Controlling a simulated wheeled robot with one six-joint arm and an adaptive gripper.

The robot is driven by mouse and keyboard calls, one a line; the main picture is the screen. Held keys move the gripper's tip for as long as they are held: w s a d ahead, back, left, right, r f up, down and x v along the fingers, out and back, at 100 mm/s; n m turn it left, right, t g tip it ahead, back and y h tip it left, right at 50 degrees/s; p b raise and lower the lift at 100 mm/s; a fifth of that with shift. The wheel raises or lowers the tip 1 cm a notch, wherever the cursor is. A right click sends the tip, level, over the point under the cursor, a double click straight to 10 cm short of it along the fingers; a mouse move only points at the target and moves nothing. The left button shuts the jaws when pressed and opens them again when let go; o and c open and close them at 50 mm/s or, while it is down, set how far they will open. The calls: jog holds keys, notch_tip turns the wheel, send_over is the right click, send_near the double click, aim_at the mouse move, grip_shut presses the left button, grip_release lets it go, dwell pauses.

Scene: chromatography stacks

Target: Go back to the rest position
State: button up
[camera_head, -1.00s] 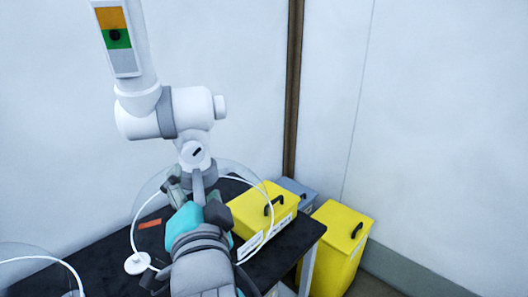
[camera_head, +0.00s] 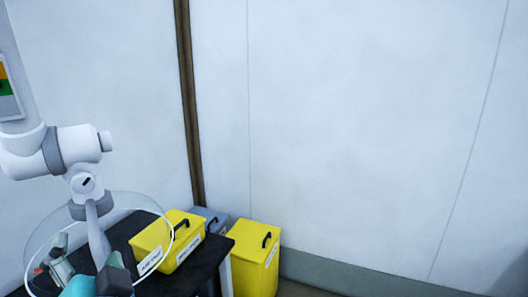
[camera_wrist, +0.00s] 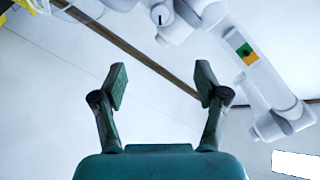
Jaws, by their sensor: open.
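My gripper (camera_head: 78,286) is at the bottom left of the head view, low over the dark bench, with its teal body cut by the lower edge. In the wrist view my gripper (camera_wrist: 161,84) shows both dark green fingers spread wide. The gap between them is empty, with pale wall and a brown strip beyond. No held object shows. In the head view the fingers are partly hidden and cut off.
A clear dome with a white tube (camera_head: 157,211) is close beside my gripper. A yellow box (camera_head: 150,243) with a black handle sits on the black bench (camera_head: 205,266). A grey box (camera_head: 213,215) and another yellow box (camera_head: 250,257) stand to the right. The right wall (camera_head: 370,130) area is clear.

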jog(key=w+d+f+n+h, duration=0.1)
jog(key=d+f, duration=0.5)
jog(key=f, duration=0.2)
jog(key=w+d+f+h, duration=0.1)
jog(key=w+d+f, duration=0.1)
jog(key=d+f, duration=0.55)
jog(key=s+d+f+n+t+h, duration=0.1)
jog(key=s+d+f+h, duration=0.3)
jog(key=d+f, duration=0.9)
jog(key=s+d+f+h, duration=0.1)
jog(key=s+d+f, duration=0.85)
jog(key=s, duration=0.35)
jog(key=s+d+h, duration=0.2)
jog(key=s+d, duration=0.2)
jog(key=s, duration=0.4)
jog(key=s+d+r+h, duration=0.1)
jog(key=s+d+h, duration=0.1)
jog(key=s, duration=0.6)
jog(key=shift+s+d+r, duration=0.2)
jog(key=shift+s+d, duration=0.1)
jog(key=shift+d, duration=0.55)
